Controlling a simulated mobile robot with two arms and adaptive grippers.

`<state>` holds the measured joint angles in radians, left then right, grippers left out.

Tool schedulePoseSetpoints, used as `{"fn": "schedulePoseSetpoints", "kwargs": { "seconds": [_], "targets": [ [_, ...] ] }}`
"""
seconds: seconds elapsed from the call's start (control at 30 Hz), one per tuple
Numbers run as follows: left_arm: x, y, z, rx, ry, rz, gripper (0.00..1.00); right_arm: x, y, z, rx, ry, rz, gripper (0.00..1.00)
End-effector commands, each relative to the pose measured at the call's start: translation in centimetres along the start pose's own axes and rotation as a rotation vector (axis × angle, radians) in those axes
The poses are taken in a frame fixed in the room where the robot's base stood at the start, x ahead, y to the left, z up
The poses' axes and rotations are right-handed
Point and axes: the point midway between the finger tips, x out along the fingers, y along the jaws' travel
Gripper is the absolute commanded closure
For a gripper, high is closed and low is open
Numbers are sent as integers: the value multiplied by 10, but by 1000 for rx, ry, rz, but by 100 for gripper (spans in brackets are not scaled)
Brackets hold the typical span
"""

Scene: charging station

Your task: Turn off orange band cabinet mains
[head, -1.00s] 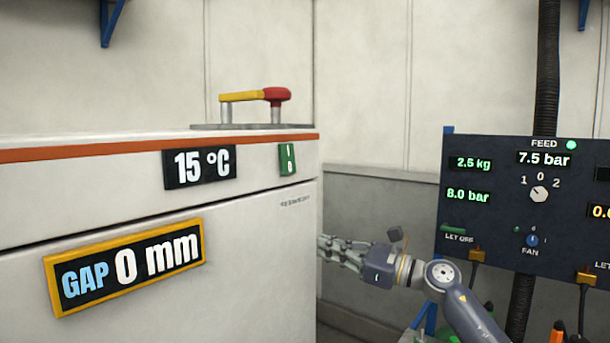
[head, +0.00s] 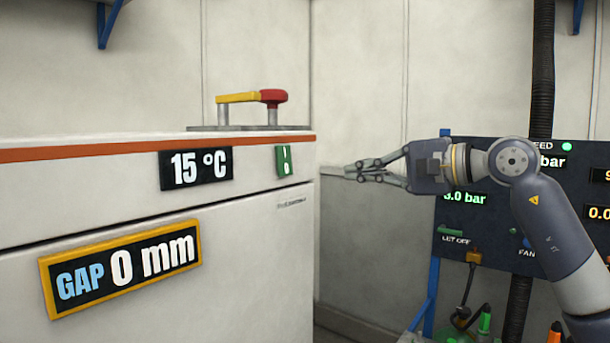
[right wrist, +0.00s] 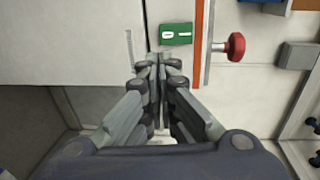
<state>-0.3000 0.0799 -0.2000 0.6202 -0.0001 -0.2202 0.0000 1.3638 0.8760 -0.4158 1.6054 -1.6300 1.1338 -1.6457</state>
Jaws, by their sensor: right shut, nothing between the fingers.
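The white cabinet (head: 240,235) with the orange band (head: 100,153) fills the left of the head view. A small green mains switch (head: 284,163) sits near its right edge, just below the band. The green switch also shows in the right wrist view (right wrist: 176,34), marked 0 and I, just beyond my fingertips. My right gripper (head: 352,172) is shut and empty, to the right of the cabinet and slightly lower than the switch, apart from it in the head view. My left gripper is not in view.
A handle with yellow bar and red knob (head: 272,97) stands on the cabinet top; the red knob also shows in the right wrist view (right wrist: 236,46). Displays read 15 °C (head: 195,167) and GAP 0 mm (head: 120,266). A dark panel (head: 450,255) stands behind my right arm.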

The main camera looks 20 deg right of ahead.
Motion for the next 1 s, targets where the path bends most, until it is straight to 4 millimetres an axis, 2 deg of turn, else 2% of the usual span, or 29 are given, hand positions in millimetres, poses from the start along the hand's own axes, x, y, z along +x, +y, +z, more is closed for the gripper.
{"fn": "schedulePoseSetpoints", "kwargs": {
  "seconds": [0.13,0.23,0.6,0.7,0.83,1.0],
  "targets": [
    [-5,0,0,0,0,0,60,9,-2,1,3,-3,0,100],
    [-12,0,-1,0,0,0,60,23,-2,1,4,-5,2,100],
    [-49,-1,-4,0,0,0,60,101,-5,2,6,-5,1,100],
    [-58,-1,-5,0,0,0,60,117,-4,2,6,-5,1,100],
    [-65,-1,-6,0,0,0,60,131,-3,1,5,-3,0,100],
    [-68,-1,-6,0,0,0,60,140,-1,1,4,-2,0,100]
  ]
}}
